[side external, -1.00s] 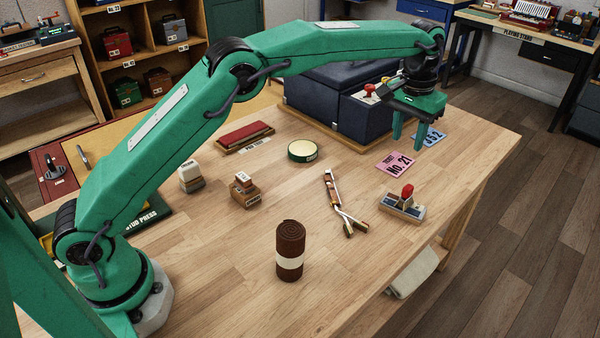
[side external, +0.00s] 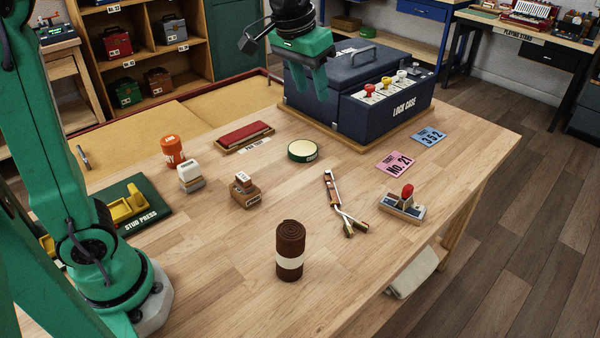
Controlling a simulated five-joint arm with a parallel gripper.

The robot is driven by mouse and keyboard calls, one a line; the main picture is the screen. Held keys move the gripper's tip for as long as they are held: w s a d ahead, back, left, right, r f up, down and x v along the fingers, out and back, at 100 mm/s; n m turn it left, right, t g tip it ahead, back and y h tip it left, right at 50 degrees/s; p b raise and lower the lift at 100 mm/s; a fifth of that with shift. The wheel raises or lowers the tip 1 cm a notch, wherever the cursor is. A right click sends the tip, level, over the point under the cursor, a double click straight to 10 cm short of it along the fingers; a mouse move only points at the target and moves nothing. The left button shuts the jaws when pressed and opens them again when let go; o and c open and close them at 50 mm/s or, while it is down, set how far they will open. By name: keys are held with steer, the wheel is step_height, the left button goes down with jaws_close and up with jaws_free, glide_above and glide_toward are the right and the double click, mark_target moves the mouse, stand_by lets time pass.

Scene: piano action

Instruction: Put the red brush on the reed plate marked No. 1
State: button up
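A small block with a red knob (side external: 404,200) stands at the right of the table; I cannot tell if it is the red brush. A long red pad (side external: 244,136) lies on a wooden base towards the back. I see no plate that reads No. 1. A pink card (side external: 394,163) reads No. 21, and a blue card (side external: 429,138) beside it reads 352. My gripper (side external: 317,94) hangs high in front of the navy lock case, pointing down, well away from the cards and knobbed block. I see nothing in it. Its fingers are seen obliquely, so their gap is unclear.
The lock case (side external: 380,110) with coloured knobs fills the back. A brown roll (side external: 290,250), pliers-like tool (side external: 341,202), round tin (side external: 302,151), two stamps (side external: 190,176), orange canister (side external: 172,151) and green stud press (side external: 128,208) stand around. The front right table is clear.

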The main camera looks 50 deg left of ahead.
steer(key=s+a+f+t, duration=0.1)
steer(key=s+a+f, duration=0.2)
steer(key=s, duration=0.7)
steer(key=s+a+f+t, duration=0.1)
steer(key=s+a+f, duration=0.2)
steer(key=s, duration=0.7)
steer(key=shift+f, duration=0.65)
